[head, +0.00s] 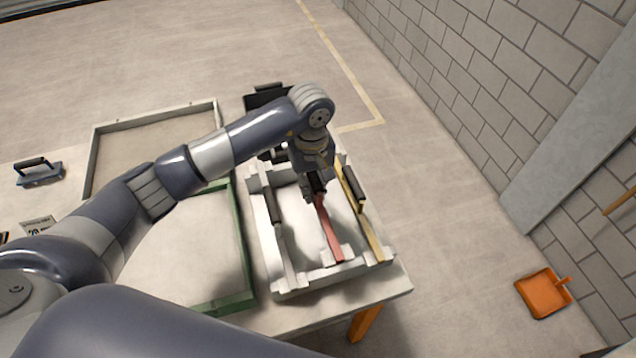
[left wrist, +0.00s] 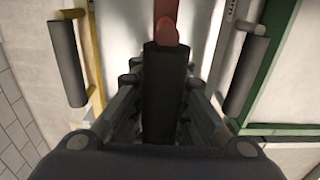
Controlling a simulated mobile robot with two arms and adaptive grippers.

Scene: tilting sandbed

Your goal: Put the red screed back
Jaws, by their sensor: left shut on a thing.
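The red screed (head: 331,236) is a long red bar with a black handle. It lies lengthwise at the middle of the white rack (head: 318,273), between the grey screed (head: 283,243) and the yellow screed (head: 373,239). Its near end is at the rack's front notch; I cannot tell whether it is fully seated. My left gripper (head: 315,192) is shut on the handle from above. In the left wrist view, the fingers flank the black handle (left wrist: 165,90), with the red bar (left wrist: 166,14) beyond. The far end is hidden by my arm. My right gripper is out of view.
A green-framed sandbed (head: 244,262) is left of the rack, with a pale-framed bed (head: 150,112) behind it. A black-handled float (head: 40,176) lies at far left. An orange dustpan (head: 543,293) lies on the floor by the block wall at right.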

